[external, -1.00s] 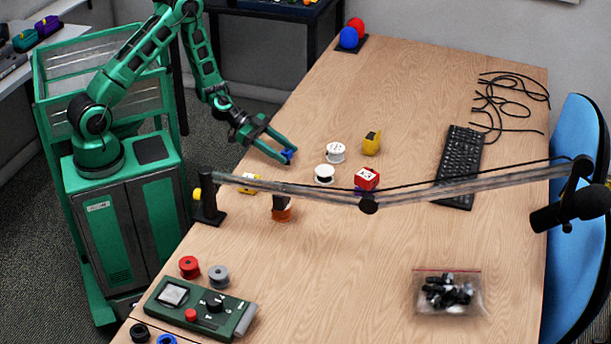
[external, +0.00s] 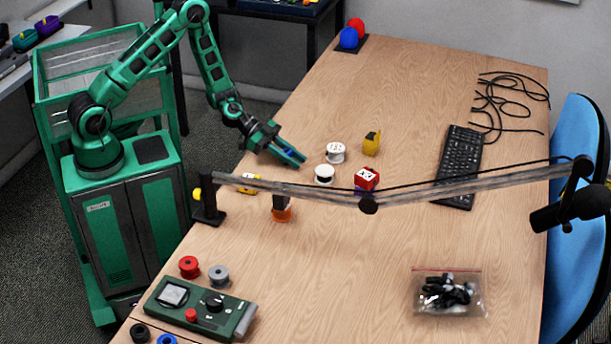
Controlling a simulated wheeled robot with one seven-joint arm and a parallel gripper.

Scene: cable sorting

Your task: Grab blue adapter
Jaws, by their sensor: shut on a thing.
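The blue adapter (external: 288,151) is a small dark blue block near the left edge of the wooden table. My gripper (external: 291,158) is down at the table there, its green fingers on either side of the adapter and shut on it. The fingers hide much of the adapter. I cannot tell whether it still touches the table.
White spools (external: 335,152) stand just right of my gripper, with a yellow object (external: 371,143) and a red cube (external: 367,179) beyond. A microphone boom (external: 420,195) crosses above the table. A keyboard (external: 460,167) lies further right.

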